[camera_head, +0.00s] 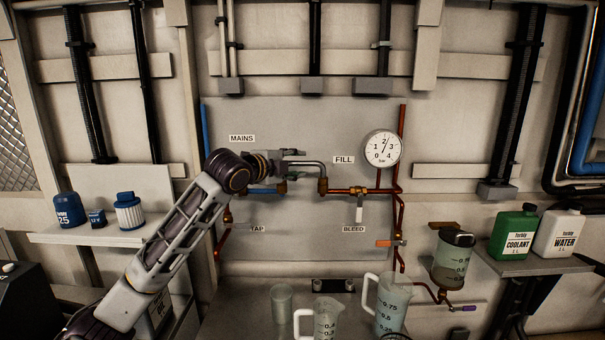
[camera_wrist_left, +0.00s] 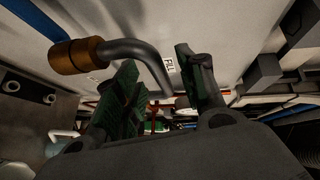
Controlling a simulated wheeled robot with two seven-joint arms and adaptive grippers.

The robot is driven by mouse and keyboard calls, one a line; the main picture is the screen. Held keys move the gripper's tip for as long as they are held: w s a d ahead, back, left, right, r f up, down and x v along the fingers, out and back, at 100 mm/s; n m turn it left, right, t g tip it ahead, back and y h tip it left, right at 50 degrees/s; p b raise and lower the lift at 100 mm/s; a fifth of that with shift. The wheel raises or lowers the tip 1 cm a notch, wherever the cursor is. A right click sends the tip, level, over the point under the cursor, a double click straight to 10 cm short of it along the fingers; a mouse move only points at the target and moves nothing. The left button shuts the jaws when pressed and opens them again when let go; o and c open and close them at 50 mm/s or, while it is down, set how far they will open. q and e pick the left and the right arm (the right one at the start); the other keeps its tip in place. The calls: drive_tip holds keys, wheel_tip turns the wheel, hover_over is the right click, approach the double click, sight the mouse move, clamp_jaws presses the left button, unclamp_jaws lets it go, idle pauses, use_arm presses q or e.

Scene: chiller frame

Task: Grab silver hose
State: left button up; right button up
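The silver hose (camera_head: 307,163) is a bent grey pipe on the wall panel, left of the FILL label. Its right end bends down to a brass fitting (camera_head: 323,185). My left gripper (camera_head: 292,152) is at the hose's left part, seen from the side and small. In the left wrist view the hose (camera_wrist_left: 137,50) runs from a brass fitting (camera_wrist_left: 76,57) and bends into the gap between the fingers of my left gripper (camera_wrist_left: 160,88). The fingers are apart, with visible space around the hose; contact cannot be told. My right gripper is not in view.
Copper pipes (camera_head: 350,190) and a pressure gauge (camera_head: 382,148) are right of the hose. A blue pipe (camera_head: 205,130) is on its left. Measuring jugs (camera_head: 391,303) stand on the bench below. Green and white canisters (camera_head: 514,235) stand on the right shelf.

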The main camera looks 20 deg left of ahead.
use_arm(q)
drive_tip(key=shift+x, duration=1.3)
clamp_jaws()
